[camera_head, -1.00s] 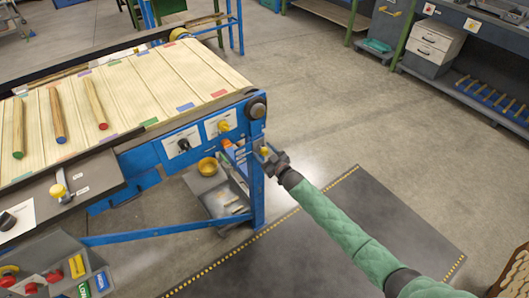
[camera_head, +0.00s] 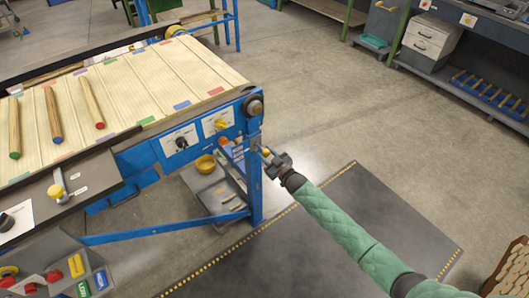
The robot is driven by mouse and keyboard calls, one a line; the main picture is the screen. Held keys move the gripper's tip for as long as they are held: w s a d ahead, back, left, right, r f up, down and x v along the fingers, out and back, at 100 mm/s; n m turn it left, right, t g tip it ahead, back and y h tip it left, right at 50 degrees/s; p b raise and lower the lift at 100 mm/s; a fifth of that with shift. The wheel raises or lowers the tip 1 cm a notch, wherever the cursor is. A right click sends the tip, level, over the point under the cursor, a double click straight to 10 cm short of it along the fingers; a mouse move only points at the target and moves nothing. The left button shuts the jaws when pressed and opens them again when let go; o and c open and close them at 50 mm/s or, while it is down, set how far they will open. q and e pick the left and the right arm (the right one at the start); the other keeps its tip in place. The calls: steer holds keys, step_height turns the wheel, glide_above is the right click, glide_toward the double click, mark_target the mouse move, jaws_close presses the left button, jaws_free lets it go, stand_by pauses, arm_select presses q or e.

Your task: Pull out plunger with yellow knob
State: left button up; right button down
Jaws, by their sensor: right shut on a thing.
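A small yellow knob (camera_head: 265,153) sits at the outer side of the blue corner post (camera_head: 256,185) of the conveyor table. My right gripper (camera_head: 270,157) is shut on this yellow knob, just right of the post. The jaws partly cover the knob, and the plunger's shaft is too small to make out. My left gripper is out of view.
The conveyor (camera_head: 150,85) carries several wooden rods. Its panel has a black knob (camera_head: 181,143) and another yellow knob (camera_head: 221,124). A yellow bowl (camera_head: 205,163) is under the table's end.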

mark_target(268, 155)
steer(key=shift+f, duration=0.1)
steer(key=c, duration=1.2)
jaws_free()
steer(key=shift+d, duration=0.1)
steer(key=shift+o, duration=0.8)
steer(key=shift+s, duration=0.1)
steer(key=shift+s+d+f, duration=0.1)
steer(key=shift+s+d, duration=0.1)
steer(key=b+v, duration=0.2)
steer(key=v, duration=0.4)
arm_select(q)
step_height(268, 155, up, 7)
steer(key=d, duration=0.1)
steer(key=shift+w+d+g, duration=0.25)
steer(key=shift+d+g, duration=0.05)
arm_select(e)
steer(key=shift+s+d, duration=0.35)
steer(key=shift+s, duration=0.15)
